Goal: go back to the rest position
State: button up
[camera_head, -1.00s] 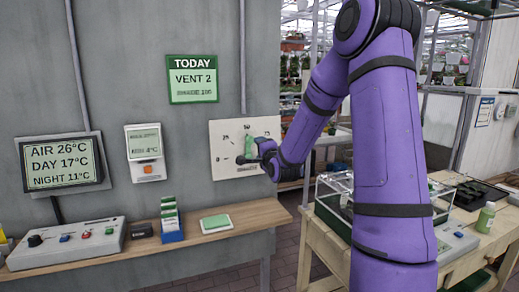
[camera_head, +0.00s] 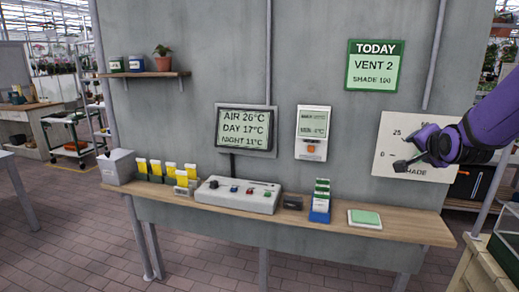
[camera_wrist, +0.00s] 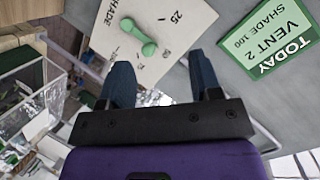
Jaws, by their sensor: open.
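My gripper (camera_head: 405,164) is at the right of the head view, in front of the pale shade board (camera_head: 398,130) on the grey wall. In the wrist view its two dark fingers (camera_wrist: 162,80) are apart with nothing between them. The shade board (camera_wrist: 104,45) shows beyond the fingers there, with a green handle (camera_wrist: 138,36) on it, clear of the fingertips. In the head view the handle is hidden behind my gripper. The handle's exact reading is too small to tell.
A wooden shelf (camera_head: 405,228) along the wall carries a control box (camera_head: 237,195), a card holder (camera_head: 320,202) and a green pad (camera_head: 364,218). A green TODAY sign (camera_head: 374,66) hangs above. A glass case (camera_wrist: 52,85) is at the wrist view's left. Brick floor lies open in front.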

jog(key=s+a+r+n+g+y, duration=0.1)
jog(key=s+a+n, duration=0.3)
jog(key=s, duration=0.6)
jog(key=s+a+n+g+y, duration=0.1)
jog(key=s+a+n+g, duration=0.3)
jog(key=s, duration=0.7)
jog(key=s+a+r+n+g, duration=0.1)
jog(key=s+a+n+g, duration=0.2)
jog(key=s, duration=0.7)
jog(key=shift+s+a+r+n+y, duration=0.25)
jog(key=shift+a+r+n+y, duration=0.15)
jog(key=shift+a, duration=0.25)
